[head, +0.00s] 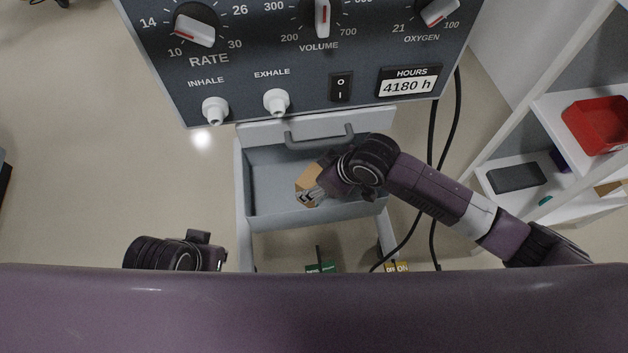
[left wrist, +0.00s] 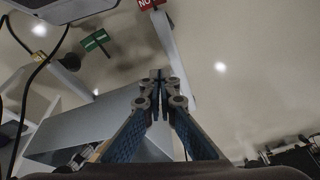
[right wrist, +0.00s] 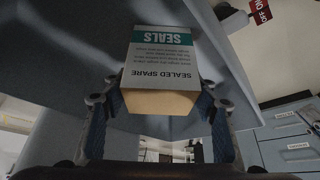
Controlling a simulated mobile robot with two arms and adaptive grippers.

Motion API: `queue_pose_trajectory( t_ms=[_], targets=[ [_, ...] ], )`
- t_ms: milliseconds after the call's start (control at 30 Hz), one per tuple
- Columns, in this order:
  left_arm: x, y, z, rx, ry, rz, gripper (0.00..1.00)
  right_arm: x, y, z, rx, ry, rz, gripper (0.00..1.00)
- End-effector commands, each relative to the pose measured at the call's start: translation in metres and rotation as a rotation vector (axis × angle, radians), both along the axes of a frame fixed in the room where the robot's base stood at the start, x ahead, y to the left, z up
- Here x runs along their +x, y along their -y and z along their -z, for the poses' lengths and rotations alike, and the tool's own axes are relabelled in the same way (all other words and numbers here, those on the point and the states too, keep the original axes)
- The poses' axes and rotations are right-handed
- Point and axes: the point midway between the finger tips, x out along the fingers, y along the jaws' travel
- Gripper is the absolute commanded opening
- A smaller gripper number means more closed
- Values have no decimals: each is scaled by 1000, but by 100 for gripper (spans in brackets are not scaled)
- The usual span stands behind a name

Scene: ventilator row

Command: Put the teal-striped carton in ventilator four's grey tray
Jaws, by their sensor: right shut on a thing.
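The carton (head: 307,178) is in my right gripper (head: 315,193), inside the outline of the grey tray (head: 265,185) under the ventilator. In the right wrist view, the carton (right wrist: 160,60) shows a white label with a teal stripe reading SEALS and a brown cardboard end. The right fingers stand on both sides of it. I cannot tell whether the carton touches the tray floor. My left gripper (left wrist: 158,82) is shut and empty; in the head view only its wrist shows at lower left. The ventilator's number is not visible.
The ventilator panel (head: 300,60) overhangs the tray's back, with a handle (head: 320,138) below it. Black cables (head: 433,150) hang to the right. Shelves at right hold a red bin (head: 598,124) and a dark tray (head: 515,177).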

Motion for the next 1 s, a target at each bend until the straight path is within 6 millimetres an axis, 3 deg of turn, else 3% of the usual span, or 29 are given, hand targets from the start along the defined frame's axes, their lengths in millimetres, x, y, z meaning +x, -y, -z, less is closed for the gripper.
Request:
queue_pose_trajectory(
  t_ms=[33, 67, 200, 633, 1000],
  targets=[
    [0, 0, 0, 0, -1, 0, 0, 0, 0, 1, 0, 0, 0, 27],
    [0, 0, 1, 0, -1, 0, 0, 0, 0, 1, 0, 0, 0, 56],
    [0, 0, 1, 0, -1, 0, 0, 0, 0, 1, 0, 0, 0, 71],
    [2, 0, -1, -1, 4, 0, 0, -1, 2, -6, 1, 1, 0, 71],
    [11, 3, 59, 1, -35, 4, 0, -14, 20, -45, 1, 1, 0, 71]
  ],
)
